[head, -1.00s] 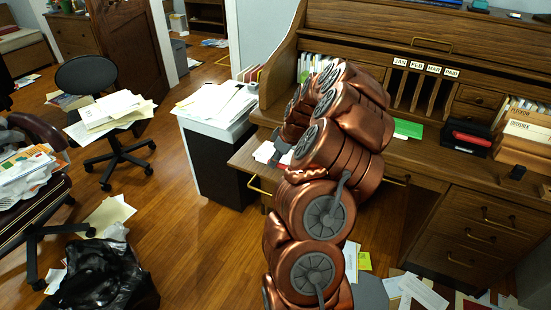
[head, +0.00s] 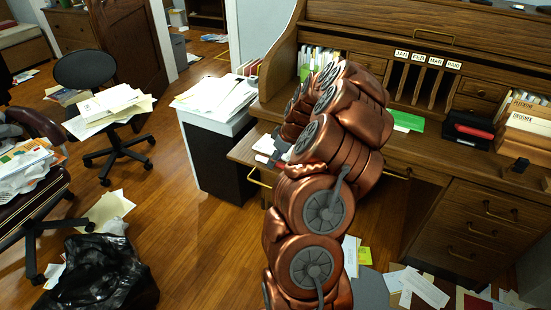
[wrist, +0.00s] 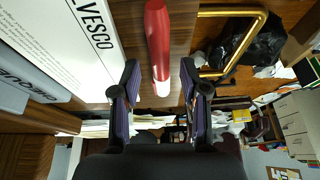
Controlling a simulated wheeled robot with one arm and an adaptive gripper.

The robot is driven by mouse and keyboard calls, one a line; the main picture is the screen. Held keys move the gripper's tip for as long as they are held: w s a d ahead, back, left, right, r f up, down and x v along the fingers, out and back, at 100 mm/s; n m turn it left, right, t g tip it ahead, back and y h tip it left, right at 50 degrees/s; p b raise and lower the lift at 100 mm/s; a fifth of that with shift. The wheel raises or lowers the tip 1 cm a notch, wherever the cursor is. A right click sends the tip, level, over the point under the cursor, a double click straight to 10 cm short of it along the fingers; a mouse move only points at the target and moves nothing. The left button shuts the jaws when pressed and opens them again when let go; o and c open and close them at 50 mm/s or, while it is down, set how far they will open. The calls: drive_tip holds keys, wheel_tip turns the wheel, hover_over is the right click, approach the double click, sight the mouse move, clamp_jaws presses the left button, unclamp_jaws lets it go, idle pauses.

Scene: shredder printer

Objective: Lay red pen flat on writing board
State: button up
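The red pen (wrist: 157,40) shows in the wrist view, with a white end between my fingers. It appears to lie on a brown wooden surface, the writing board (wrist: 182,35); exact contact is hard to tell. My gripper (wrist: 160,88) has its two fingers apart, one on each side of the pen, with gaps between.
White printed papers (wrist: 65,40) lie left of the pen in the wrist view; a brass handle (wrist: 262,30) is to the right. In the head view a paper-topped cabinet (head: 215,98) stands left of the desk. A black box (head: 470,132) and green card (head: 408,121) lie on the desktop.

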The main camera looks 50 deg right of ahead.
drive_tip(key=shift+r, duration=0.1)
drive_tip(key=v, duration=1.2)
idle(0.9)
